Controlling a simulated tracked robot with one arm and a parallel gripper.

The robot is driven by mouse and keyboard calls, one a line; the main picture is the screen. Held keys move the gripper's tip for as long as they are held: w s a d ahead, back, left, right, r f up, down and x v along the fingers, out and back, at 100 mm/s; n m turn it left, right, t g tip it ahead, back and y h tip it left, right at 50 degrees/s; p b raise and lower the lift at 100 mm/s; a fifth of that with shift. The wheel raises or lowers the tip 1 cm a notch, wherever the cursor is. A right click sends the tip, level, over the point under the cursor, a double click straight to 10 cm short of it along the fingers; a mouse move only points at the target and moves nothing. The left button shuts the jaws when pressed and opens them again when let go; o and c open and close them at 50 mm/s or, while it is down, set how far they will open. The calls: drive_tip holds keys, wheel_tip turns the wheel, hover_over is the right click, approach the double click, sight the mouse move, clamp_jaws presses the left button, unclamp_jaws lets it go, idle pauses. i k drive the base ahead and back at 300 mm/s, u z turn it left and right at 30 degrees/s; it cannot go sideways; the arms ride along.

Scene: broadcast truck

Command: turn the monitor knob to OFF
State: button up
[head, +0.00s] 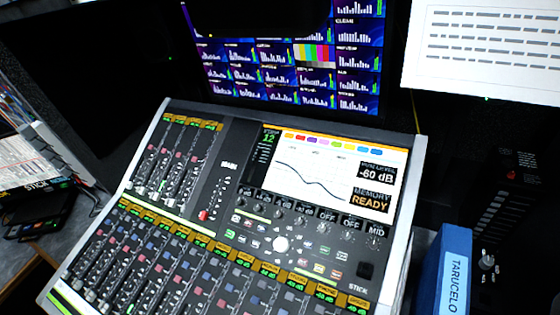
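The mixing console (402,215) fills the lower middle of the head view, tilted in the picture. A large white round knob (281,244) sits on its panel below the console screen (325,170). Small knobs stand in a row under labels that include OFF, OFF and MID (376,231). The screen reads -60 dB and MEMORY READY. I cannot read a label that marks any of these as the monitor knob, nor a pointer position. No fingers of my gripper show, and nothing touches the console.
A multi-picture display (345,60) is behind, partly covered by a dark shape. Papers (25,163) lie at the left.

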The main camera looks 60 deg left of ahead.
sight(281, 244)
drive_tip(key=u, duration=0.05)
drive_tip(key=k, duration=1.35)
drive_tip(key=u, duration=0.65)
drive_tip(key=i, duration=1)
drive_tip(key=z, duration=0.05)
